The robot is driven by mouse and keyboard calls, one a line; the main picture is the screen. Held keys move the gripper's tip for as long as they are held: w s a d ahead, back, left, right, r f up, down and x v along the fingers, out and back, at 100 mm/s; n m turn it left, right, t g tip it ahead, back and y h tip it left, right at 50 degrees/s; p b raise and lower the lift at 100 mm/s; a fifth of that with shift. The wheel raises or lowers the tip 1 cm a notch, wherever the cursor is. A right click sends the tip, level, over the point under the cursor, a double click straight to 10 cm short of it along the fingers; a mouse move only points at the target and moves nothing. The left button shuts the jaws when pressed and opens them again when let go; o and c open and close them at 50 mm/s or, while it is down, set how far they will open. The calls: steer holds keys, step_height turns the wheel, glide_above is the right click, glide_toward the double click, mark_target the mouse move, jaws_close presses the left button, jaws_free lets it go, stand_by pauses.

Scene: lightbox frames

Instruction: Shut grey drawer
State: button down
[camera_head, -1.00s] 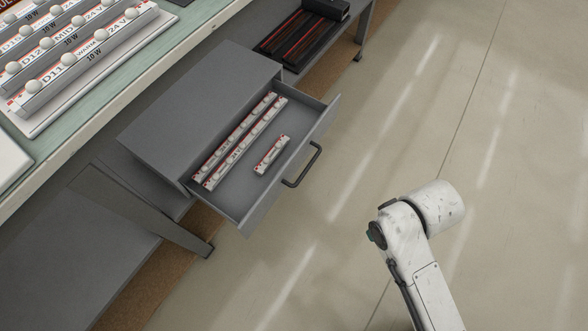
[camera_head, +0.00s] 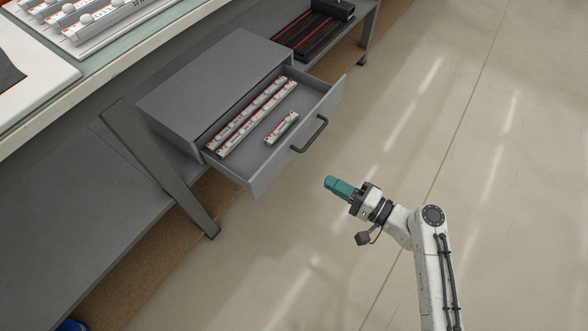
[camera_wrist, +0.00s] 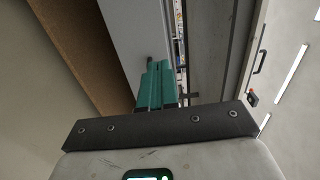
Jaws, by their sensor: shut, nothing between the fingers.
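The grey drawer (camera_head: 266,178) stands pulled open from its grey cabinet (camera_head: 215,80) under the table. Its dark handle (camera_head: 312,135) is on the front panel. Several white and red strips lie inside, one short strip (camera_head: 282,128) apart from the others. My gripper (camera_head: 328,183), with teal fingers, is out in front of the drawer, below and right of the handle in the head view, apart from it. The fingers (camera_wrist: 155,84) are shut and empty. In the wrist view the handle (camera_wrist: 259,62) shows at the right.
A table (camera_head: 125,75) with lamp strips stands above the cabinet. A grey table leg (camera_head: 175,180) stands to the left of the drawer. A black tray (camera_head: 308,36) lies on the shelf behind. The floor (camera_head: 440,120) to the right is clear.

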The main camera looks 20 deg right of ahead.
mark_target(279, 152)
steer(key=b+x, duration=0.2)
steer(key=x, duration=1.2)
steer(key=shift+w+d+r, duration=0.1)
steer(key=shift+d+r, duration=0.1)
steer(key=shift+w+a, duration=0.1)
steer(key=b+x, duration=0.8)
steer(key=x, duration=1.1)
steer(key=shift+b, duration=0.3)
steer(key=shift+w+a+b, duration=0.15)
steer(key=shift+w+b, duration=0.15)
steer(key=shift+w, duration=0.25)
steer(key=shift+w+r, duration=0.15)
steer(key=shift+r, duration=0.15)
